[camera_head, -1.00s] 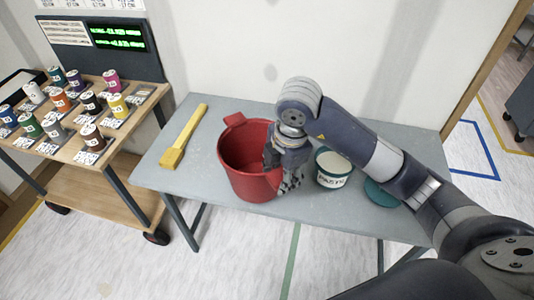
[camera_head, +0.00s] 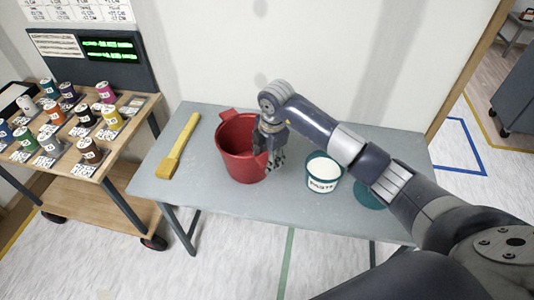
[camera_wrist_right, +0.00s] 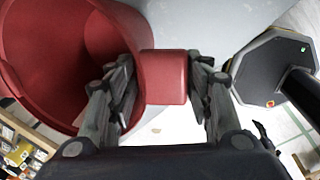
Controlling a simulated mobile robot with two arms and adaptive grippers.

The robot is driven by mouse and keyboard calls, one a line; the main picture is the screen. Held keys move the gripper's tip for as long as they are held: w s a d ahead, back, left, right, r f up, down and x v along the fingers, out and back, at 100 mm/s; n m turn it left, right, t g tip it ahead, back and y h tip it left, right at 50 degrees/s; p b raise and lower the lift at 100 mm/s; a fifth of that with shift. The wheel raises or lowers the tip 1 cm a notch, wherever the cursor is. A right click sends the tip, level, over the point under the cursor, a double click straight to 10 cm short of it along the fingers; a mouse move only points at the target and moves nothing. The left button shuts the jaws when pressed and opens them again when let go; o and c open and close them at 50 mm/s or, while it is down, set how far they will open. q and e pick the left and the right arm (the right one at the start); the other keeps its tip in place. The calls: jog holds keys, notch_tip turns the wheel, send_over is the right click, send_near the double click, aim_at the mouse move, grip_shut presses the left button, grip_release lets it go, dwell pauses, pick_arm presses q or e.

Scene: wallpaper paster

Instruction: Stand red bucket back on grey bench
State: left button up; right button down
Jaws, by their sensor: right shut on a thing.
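The red bucket (camera_head: 238,164) stands upright, or very nearly so, over the left-middle of the grey bench (camera_head: 290,195) in the head view. I cannot tell whether its base fully touches the top. My right gripper (camera_head: 274,160) is at the bucket's right side. In the right wrist view my right gripper (camera_wrist_right: 165,85) is shut on a red tab at the rim, with the bucket's open mouth (camera_wrist_right: 75,50) to the left. The fingers hide part of the bucket's side. My left gripper is not in view.
A yellow-handled brush (camera_head: 178,147) lies left of the bucket. A white-and-green paste tub (camera_head: 322,174) stands close to the right, with a teal round lid (camera_head: 369,196) beyond. A wooden cart (camera_head: 95,150) with several spools stands left. The bench's front edge is clear.

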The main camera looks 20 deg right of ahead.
jog(key=shift+f, duration=0.2)
jog(key=shift+f, duration=0.2)
jog(key=c, duration=0.8)
grip_release()
jog(key=shift+r, duration=0.1)
jog(key=shift+r, duration=0.2)
jog(key=shift+r+b, duration=0.3)
jog(key=shift+r, duration=0.05)
notch_tip(320, 180, up, 11)
jog(key=s+b, duration=0.1)
jog(key=b, duration=0.1)
jog(key=shift+s+d+b, duration=0.2)
jog(key=shift+s+b, duration=0.2)
